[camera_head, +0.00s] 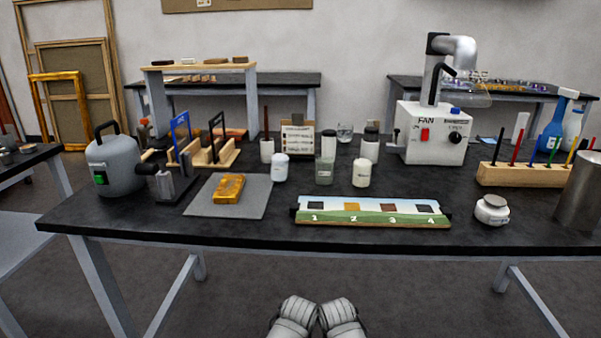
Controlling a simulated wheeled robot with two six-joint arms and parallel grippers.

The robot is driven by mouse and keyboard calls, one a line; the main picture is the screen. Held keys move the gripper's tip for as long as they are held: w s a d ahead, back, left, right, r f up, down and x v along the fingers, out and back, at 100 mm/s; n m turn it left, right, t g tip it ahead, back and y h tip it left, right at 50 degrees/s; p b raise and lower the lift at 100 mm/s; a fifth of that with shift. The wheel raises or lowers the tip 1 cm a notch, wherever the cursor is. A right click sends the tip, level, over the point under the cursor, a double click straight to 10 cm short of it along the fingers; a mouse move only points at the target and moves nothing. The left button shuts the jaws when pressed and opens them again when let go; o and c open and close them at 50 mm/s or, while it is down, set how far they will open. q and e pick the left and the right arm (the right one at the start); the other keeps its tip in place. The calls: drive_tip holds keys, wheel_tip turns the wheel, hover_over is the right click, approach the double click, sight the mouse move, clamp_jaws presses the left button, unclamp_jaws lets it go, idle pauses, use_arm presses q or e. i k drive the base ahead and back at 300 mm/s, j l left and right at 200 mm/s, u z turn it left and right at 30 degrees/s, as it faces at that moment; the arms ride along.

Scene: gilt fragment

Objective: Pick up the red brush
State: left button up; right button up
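The red brush (516,139) stands upright in a long wooden rack (520,176) at the right of the black table. Other upright brushes in dark, green and yellow stand in the same rack. The brush's lower end is hidden in the rack. The rounded grey ends of my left arm (296,313) and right arm (341,316) show at the bottom middle, below the table's front edge and far from the rack. Their fingertips cannot be made out.
A white fan box (432,134) with a metal duct stands left of the rack. A lidded jar (491,210) and a metal canister (580,192) stand in front of the rack. A numbered strip (372,211) lies near the front edge. Spray bottles (556,127) stand behind the rack.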

sight(516, 152)
drive_tip(key=i+l+z, duration=0.3)
drive_tip(key=z, duration=0.2)
drive_tip(key=i+l+z, duration=0.35)
drive_tip(key=z, duration=0.15)
